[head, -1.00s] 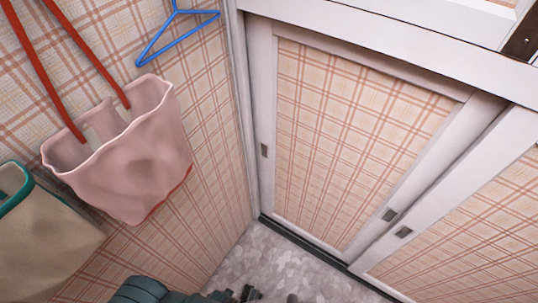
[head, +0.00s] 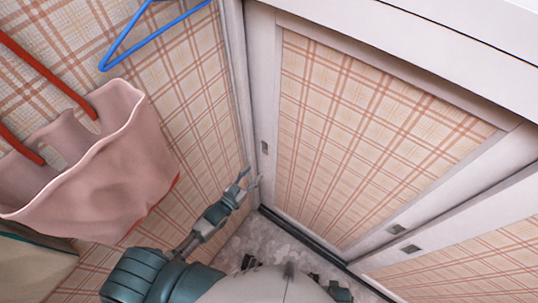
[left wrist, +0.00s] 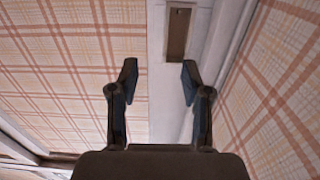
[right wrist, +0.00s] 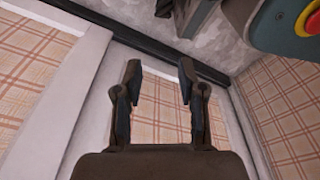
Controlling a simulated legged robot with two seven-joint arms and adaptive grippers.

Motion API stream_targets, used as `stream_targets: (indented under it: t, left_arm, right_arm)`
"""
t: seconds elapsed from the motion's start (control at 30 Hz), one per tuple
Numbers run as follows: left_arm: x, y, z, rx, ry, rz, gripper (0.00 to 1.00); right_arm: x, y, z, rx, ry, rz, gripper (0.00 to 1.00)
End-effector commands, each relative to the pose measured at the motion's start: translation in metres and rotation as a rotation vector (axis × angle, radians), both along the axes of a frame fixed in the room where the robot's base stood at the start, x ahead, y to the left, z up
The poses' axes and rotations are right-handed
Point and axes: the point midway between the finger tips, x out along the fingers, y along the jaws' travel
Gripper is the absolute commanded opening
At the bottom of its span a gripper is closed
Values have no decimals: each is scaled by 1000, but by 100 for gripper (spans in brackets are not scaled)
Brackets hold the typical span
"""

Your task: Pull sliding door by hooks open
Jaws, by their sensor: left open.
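The sliding door's left panel (head: 375,130) is plaid with a white frame and stands closed against the left jamb. It has a small recessed pull (head: 264,147) near its left edge and another (head: 396,229) near its lower right. The right panel (head: 465,268) has its own pull (head: 410,248). My left gripper (head: 251,181) is open and empty, below the left pull in the head view. In the left wrist view that pull (left wrist: 178,32) lies beyond the open fingers (left wrist: 157,82), apart from them. My right gripper (right wrist: 159,82) is open and empty, facing the door's lower part.
A pink bag (head: 100,165) hangs on the plaid wall at left, with a blue hanger (head: 150,40) above it and a beige bag (head: 35,268) below. A dark floor track (head: 310,252) runs under the door. The grey floor (head: 262,240) between wall and door is narrow.

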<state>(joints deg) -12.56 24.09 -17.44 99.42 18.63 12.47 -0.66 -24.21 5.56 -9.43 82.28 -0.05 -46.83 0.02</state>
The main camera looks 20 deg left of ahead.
Motion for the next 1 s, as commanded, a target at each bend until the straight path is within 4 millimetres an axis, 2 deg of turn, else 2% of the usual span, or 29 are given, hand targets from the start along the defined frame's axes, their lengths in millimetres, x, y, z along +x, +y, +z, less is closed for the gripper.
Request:
stream_targets:
  t: [0.03, 0.2, 0.4, 0.6, 0.9, 1.0]
  left_arm:
    - [13, -4, 0, -1, -3, 1, 48]
    - [51, -19, 0, 0, -2, 1, 48]
    - [85, -32, -1, 2, 0, 1, 48]
    - [100, -37, -1, 3, 1, 1, 48]
    - [102, -37, -1, 3, 2, 1, 48]
    - [102, -37, -1, 3, 2, 1, 23]
  right_arm:
    - [1, 0, 1, 0, 0, 0, 40]
    - [6, 1, 5, 1, -2, -2, 40]
    - [14, 3, 15, 2, -8, -3, 40]
    - [17, 1, 23, 1, -10, -4, 40]
    - [12, 2, 23, 1, -4, -4, 40]
    - [12, 2, 23, 1, -5, -3, 40]
